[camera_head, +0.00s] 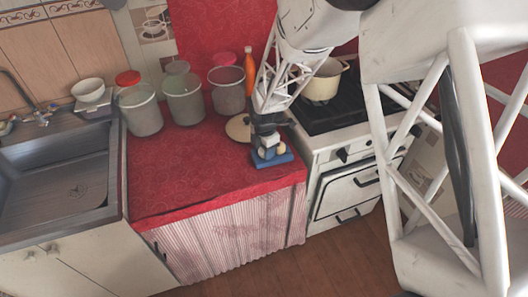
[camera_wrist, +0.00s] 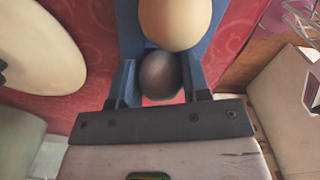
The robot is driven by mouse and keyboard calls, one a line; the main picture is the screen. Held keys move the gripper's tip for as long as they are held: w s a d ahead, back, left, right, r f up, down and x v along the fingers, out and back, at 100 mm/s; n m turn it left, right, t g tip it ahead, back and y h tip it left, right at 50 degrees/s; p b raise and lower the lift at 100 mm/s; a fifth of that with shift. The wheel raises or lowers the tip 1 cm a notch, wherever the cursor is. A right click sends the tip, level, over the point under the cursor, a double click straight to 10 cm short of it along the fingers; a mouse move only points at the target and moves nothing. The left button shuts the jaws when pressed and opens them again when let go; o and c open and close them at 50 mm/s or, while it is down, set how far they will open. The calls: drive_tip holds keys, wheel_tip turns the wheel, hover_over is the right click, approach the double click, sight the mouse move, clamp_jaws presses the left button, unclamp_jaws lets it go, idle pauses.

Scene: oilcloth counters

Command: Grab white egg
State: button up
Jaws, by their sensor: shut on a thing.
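A blue tray (camera_head: 284,158) lies near the front right corner of the red counter. My gripper (camera_head: 266,147) is low over it. In the wrist view, my gripper (camera_wrist: 160,82) has one finger on each side of a rounded egg (camera_wrist: 160,72) and is shut on it. A beige egg (camera_head: 280,148) sits beside the gripper on the tray. It shows large in the wrist view (camera_wrist: 174,20), just beyond the held egg. Whether the held egg touches the tray is hidden.
A round cream board (camera_head: 239,128) lies left of my gripper. Several canisters (camera_head: 183,98) and an orange bottle (camera_head: 250,70) stand behind. A stove (camera_head: 352,150) with a pot (camera_head: 322,82) is at right, a sink (camera_head: 65,180) at left. The counter's front middle is clear.

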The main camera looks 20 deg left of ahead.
idle(0.3)
drive_tip(key=shift+r, duration=0.8)
wheel_tip(320, 180, up, 2)
drive_tip(key=shift+r, duration=0.1)
drive_tip(key=s+d+r, duration=0.1)
drive_tip(key=s+d, duration=0.9)
drive_tip(key=s, duration=0.2)
drive_tip(key=shift+s, duration=0.25)
drive_tip(key=shift+r, duration=0.1)
